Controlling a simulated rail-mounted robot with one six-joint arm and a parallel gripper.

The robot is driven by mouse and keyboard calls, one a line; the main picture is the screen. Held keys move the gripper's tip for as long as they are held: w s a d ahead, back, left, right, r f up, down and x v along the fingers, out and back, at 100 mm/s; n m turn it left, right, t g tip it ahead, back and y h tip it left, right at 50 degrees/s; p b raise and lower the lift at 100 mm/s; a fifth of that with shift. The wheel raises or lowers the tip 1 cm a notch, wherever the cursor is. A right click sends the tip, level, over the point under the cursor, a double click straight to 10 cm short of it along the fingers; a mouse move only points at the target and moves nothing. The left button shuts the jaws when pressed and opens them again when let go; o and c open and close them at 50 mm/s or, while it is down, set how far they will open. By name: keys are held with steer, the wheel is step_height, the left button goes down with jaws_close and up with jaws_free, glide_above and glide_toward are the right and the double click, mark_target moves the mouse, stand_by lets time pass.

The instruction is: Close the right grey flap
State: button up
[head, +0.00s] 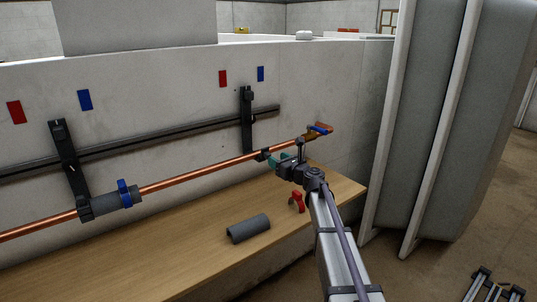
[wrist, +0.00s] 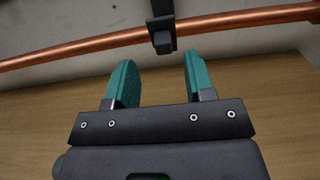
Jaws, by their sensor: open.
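I cannot tell for sure which part is the right grey flap. A dark grey clip (head: 263,154) sits on the copper pipe (head: 205,176) below the right wall bracket (head: 246,120). In the wrist view a dark clip (wrist: 162,35) crosses the copper pipe (wrist: 90,48), just beyond my fingertips. No hinge or flap edge is clear there. My gripper (head: 274,160) is beside the pipe above the wooden bench. In the wrist view my gripper (wrist: 158,72) has its teal fingers apart, with nothing between them.
A grey half-shell (head: 248,229) and a red part (head: 297,202) lie on the wooden bench (head: 130,262). A grey sleeve with a blue clip (head: 105,203) surrounds the pipe at left. Another bracket (head: 68,158) stands there. An orange-and-blue fitting (head: 319,129) is at the pipe's right end. Tall grey panels (head: 425,120) stand right.

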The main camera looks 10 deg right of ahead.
mark_target(267, 152)
steer(key=x, duration=0.7)
steer(key=shift+w, duration=0.25)
steer(key=c, duration=0.7)
steer(key=shift+o, duration=0.2)
steer(key=shift+r, duration=0.1)
